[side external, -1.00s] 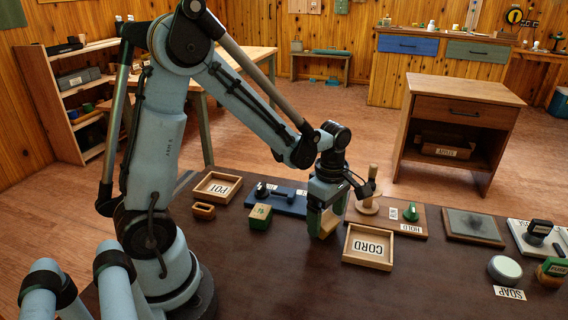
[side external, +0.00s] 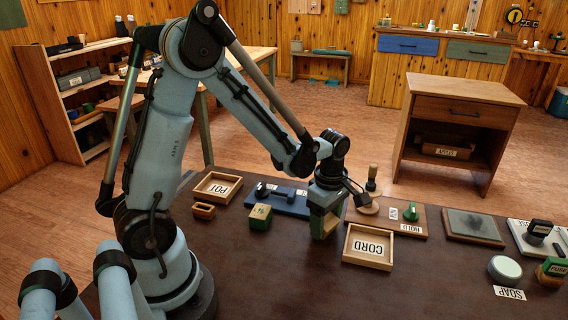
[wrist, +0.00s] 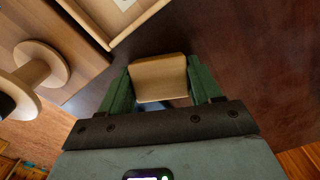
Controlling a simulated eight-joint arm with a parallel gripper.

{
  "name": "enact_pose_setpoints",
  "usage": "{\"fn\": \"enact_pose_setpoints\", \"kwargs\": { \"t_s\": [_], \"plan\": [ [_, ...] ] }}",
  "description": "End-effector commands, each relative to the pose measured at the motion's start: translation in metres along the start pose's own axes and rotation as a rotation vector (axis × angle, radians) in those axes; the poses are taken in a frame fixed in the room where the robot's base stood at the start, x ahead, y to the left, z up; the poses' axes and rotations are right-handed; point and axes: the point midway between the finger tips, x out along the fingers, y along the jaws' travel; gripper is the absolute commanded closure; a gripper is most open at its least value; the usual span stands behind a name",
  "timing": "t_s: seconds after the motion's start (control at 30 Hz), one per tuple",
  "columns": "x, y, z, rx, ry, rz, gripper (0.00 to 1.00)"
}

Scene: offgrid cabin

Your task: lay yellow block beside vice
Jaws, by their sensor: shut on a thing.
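My gripper (side external: 324,222) is low over the dark bench, left of the CORD tray. In the wrist view its green fingers (wrist: 160,84) are shut on a plain yellowish-tan block (wrist: 159,76), taken as the yellow block. In the side view the fingers mostly hide the block, and I cannot tell whether it touches the bench. A blue fixture with a dark bar (side external: 284,199), possibly the vice, lies behind and left of my gripper. I cannot identify it with certainty.
The CORD tray (side external: 347,246) is close on the right. A peg on a round base (side external: 371,190) stands behind. The bench front (side external: 280,285) is bare.

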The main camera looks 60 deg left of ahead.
Motion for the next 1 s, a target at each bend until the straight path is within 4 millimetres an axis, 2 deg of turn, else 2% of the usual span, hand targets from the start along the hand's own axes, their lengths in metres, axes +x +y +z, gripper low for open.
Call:
{"fn": "enact_pose_setpoints", "kwargs": {
  "t_s": [0.27,0.37,0.5,0.8,1.0],
  "plan": [
    [-0.008,0.0,0.0,0.0,0.0,0.0,0.71],
    [-0.019,0.0,0.0,0.0,0.0,-0.001,0.71],
    [-0.043,-0.001,0.0,0.0,-0.001,-0.001,0.71],
    [-0.081,-0.049,0.05,0.008,0.0,-0.002,0.71],
    [-0.1,-0.07,0.072,0.006,0.0,-0.001,0.71]
  ]
}}
